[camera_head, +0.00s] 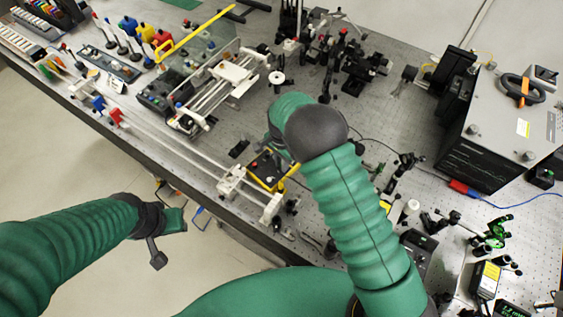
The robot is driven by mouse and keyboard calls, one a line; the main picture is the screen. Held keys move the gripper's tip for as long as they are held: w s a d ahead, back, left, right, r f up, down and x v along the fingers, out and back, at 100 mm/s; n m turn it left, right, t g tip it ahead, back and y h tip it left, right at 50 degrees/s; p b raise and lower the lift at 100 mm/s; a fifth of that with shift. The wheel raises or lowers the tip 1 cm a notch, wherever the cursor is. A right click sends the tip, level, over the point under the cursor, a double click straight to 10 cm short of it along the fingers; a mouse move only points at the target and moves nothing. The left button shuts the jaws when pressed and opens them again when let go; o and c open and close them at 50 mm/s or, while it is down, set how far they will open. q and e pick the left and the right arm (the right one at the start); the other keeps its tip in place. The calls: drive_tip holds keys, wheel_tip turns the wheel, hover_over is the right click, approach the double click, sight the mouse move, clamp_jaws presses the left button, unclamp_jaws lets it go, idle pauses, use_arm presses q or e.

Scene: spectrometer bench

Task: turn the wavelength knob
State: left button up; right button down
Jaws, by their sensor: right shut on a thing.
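My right gripper (275,150) is over the bench, beside a small black box with a yellow edge (267,168). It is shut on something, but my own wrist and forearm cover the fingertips. I cannot make out the held thing, and I cannot pick out the wavelength knob for sure. A small red part shows on top of the black box. My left gripper (165,250) hangs at the lower left, over the floor and off the bench edge. Nothing shows in it, and its jaw opening is not clear.
The perforated optical bench (400,95) is crowded. A long white rail (165,140) runs along its front edge. A large grey instrument (495,135) stands at the right. Black optical mounts (360,65) stand at the back. Small green-lit optics (492,235) are at the lower right.

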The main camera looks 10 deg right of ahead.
idle(0.3)
drive_tip(key=c, duration=1.3)
unclamp_jaws()
drive_tip(key=shift+c, duration=0.2)
wheel_tip(320, 180, up, 17)
drive_tip(key=b, duration=0.3)
drive_tip(key=shift+f, duration=0.1)
drive_tip(key=s+d+f+n+t+b, duration=0.1)
drive_tip(key=s+d+f+n, duration=0.1)
drive_tip(key=s, duration=0.4)
drive_tip(key=s+d+f+n+b, duration=0.1)
drive_tip(key=s+d+f+n, duration=0.2)
drive_tip(key=s, duration=0.4)
drive_tip(key=s+d+f+n+t+b, duration=0.1)
drive_tip(key=s+d+f+n, duration=0.1)
drive_tip(key=s+n, duration=0.4)
drive_tip(key=shift+s+d+f+t, duration=0.3)
drive_tip(key=shift+s+f, duration=0.4)
drive_tip(key=shift+f, duration=0.2)
